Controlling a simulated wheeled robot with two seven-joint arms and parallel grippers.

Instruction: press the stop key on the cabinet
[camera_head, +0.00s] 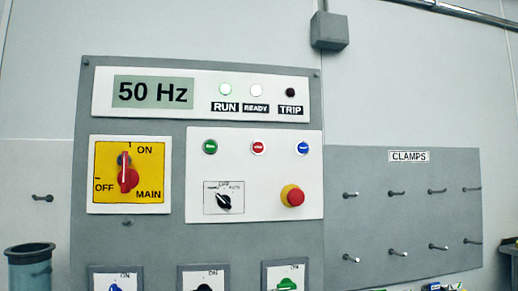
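The grey cabinet (250,238) fills the middle of the head view. On its white control panel (240,180) sits a row of three small round keys: a green key (210,147), a red key (258,148) and a blue key (303,148). The marks on their faces are too small to read; the red one looks like the stop key. Below right is a larger red mushroom button (292,196) on a yellow ring. Neither gripper is in view.
A yellow main switch plate (105,160) with a red handle is left of the keys, a black selector (223,202) below them. A board (370,180) with several pegs, labelled CLAMPS, is at right. A grey-green container (30,270) stands lower left. Nothing blocks the panel.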

